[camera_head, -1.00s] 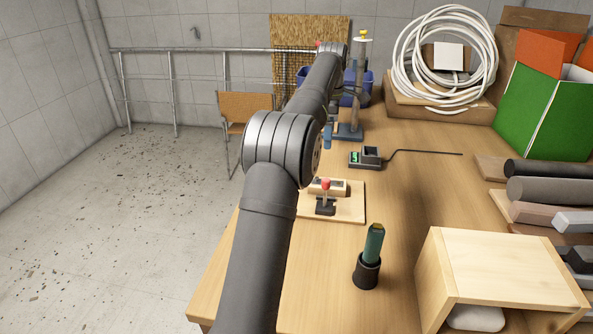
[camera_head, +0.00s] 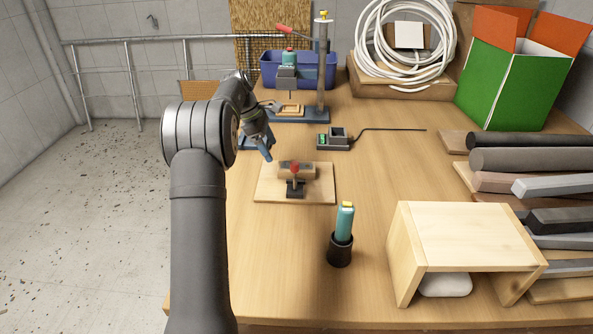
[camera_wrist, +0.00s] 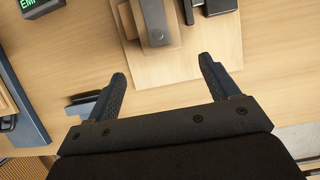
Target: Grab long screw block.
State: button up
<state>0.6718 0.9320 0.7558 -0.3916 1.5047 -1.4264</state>
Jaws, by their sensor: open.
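A small tan block with darker parts (camera_head: 311,172) lies on a square wooden board (camera_head: 325,193), behind a black clamp with a red knob (camera_head: 294,168). I take it for the screw block, but no screw can be made out. In the wrist view the block (camera_wrist: 153,22) shows end-on, partly cut off at the top, with the clamp (camera_wrist: 191,10) to its right. My gripper (camera_head: 266,153) is just left of and behind the board. Its open fingers (camera_wrist: 162,70) point toward the block, with a gap between them and it. Nothing is between them.
A drill press (camera_head: 322,75) and blue bin (camera_head: 302,70) stand behind. A charger with a cord (camera_head: 333,140) is right of my gripper. The table's middle right is clear.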

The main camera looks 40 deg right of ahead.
aim_at(279, 165)
jog(key=x, duration=0.8)
jog(key=shift+a, duration=0.2)
jog(key=c, duration=1)
jog(key=shift+r, duration=0.1)
jog(key=shift+c, duration=0.7)
